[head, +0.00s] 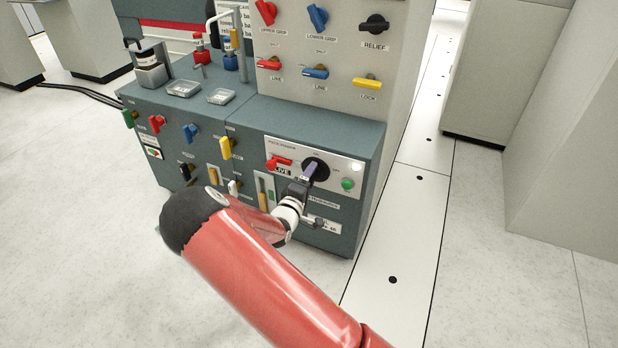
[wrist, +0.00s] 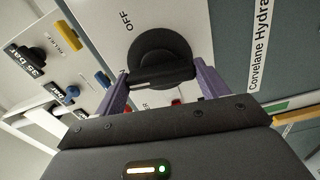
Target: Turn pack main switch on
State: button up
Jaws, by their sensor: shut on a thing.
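The pack main switch is a black rotary knob (head: 318,166) on the white panel at the right of the low teal cabinet. In the wrist view the round knob (wrist: 158,50) has a raised bar handle. "OFF" is printed beside it, and a partly hidden label ending in "N" lies near the left finger. My gripper (head: 309,173) reaches the knob from the front. Its two purple fingers (wrist: 162,80) are on either side of the bar handle, shut on it. I cannot tell exactly which mark the knob points to.
A red lever (head: 279,162) with a "LIVE" label is left of the knob. A green button (head: 347,184) and a pale lamp (head: 355,166) are right of it. Several coloured valve levers, including a yellow one (head: 226,148), line the cabinet. Floor is clear at right.

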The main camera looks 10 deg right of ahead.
jog(key=shift+a+n, duration=0.1)
jog(key=shift+n, duration=0.5)
jog(key=o, duration=1)
jog(key=shift+s, duration=0.1)
jog(key=v, duration=0.7)
jog(key=shift+s+a, duration=0.2)
jog(key=shift+a, duration=0.05)
